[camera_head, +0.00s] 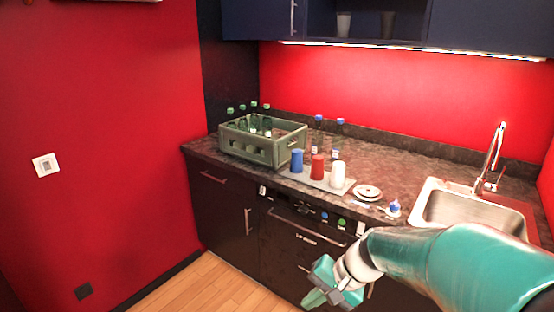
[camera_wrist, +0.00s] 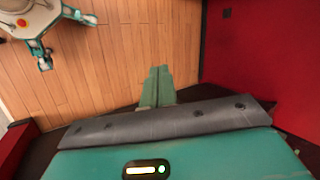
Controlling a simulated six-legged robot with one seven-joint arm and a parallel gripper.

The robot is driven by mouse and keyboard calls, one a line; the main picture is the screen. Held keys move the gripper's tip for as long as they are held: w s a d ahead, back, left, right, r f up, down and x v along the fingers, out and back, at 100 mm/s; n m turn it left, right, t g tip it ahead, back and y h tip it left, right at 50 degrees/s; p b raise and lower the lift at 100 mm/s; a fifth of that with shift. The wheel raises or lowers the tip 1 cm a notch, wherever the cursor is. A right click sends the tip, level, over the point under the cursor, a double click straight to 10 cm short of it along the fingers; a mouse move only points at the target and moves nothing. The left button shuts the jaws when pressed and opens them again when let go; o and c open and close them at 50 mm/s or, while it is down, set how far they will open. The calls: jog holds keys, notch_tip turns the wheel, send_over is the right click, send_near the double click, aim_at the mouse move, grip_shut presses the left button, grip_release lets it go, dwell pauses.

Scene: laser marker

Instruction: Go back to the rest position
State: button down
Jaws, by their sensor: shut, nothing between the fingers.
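My gripper (camera_head: 318,290) is at the bottom of the head view, in front of the dark counter front and below the worktop. My teal arm reaches to it from the right edge. In the wrist view the gripper's two green fingers (camera_wrist: 157,87) lie side by side, shut, with nothing between them. Beyond them is the wooden floor (camera_wrist: 110,75). No object touches the fingers.
The counter (camera_head: 385,165) holds a green crate (camera_head: 250,147) with bottles, a tray with blue (camera_head: 297,161), red (camera_head: 317,167) and white (camera_head: 338,174) cups, small plates (camera_head: 367,192) and a sink (camera_head: 465,207). A red wall (camera_head: 100,130) stands left. Floor at lower left is free.

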jog(key=s+d+r+n+t+h, duration=0.2)
jog(key=s+d+r+h, duration=0.1)
jog(key=s, duration=0.4)
jog(key=s+d+r+n+t+h, duration=0.2)
jog(key=s+d+r+h, duration=0.1)
jog(key=s+r, duration=0.4)
jog(key=shift+d+r+n+h, duration=0.15)
jog(key=shift+d+n+h, duration=0.2)
jog(key=shift+d, duration=0.55)
